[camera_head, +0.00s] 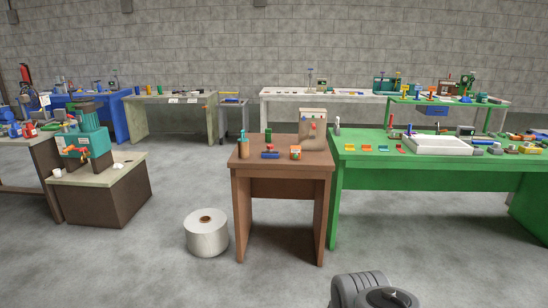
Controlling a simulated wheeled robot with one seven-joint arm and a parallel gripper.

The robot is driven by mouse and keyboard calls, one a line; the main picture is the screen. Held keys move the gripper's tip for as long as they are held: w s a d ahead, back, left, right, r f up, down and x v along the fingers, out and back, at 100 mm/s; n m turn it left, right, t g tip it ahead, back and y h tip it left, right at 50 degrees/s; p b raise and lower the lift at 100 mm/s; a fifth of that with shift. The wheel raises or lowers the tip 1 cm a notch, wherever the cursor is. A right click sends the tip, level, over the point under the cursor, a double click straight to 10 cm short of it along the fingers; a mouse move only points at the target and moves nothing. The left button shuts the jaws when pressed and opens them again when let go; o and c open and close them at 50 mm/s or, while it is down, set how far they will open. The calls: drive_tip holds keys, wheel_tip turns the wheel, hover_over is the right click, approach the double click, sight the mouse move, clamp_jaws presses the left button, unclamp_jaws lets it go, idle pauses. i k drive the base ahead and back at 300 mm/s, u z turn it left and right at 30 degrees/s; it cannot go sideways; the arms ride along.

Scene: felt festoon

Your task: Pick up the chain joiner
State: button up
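I cannot pick out the chain joiner for certain at this distance. A small tool with a red top and blue base (270,152) stands near the front middle of the brown table (283,168); I cannot tell whether it is the chain joiner. Other small tools lie on the green table (440,160), too small to name surely. Grey rounded parts of my arm show at the bottom edge, right of centre. No gripper fingers can be made out.
The brown table also holds an orange-and-green box (296,152), a cup of tools (243,147) and a tan bin (312,126). A white roll (206,234) stands on the floor left of it. A white tray (438,146) sits on the green table. Floor in front is clear.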

sight(266, 153)
drive_tip(key=z, duration=0.5)
drive_tip(key=i, duration=2.65)
drive_tip(key=u, duration=1.45)
drive_tip(key=i, duration=0.9)
drive_tip(key=u, duration=1)
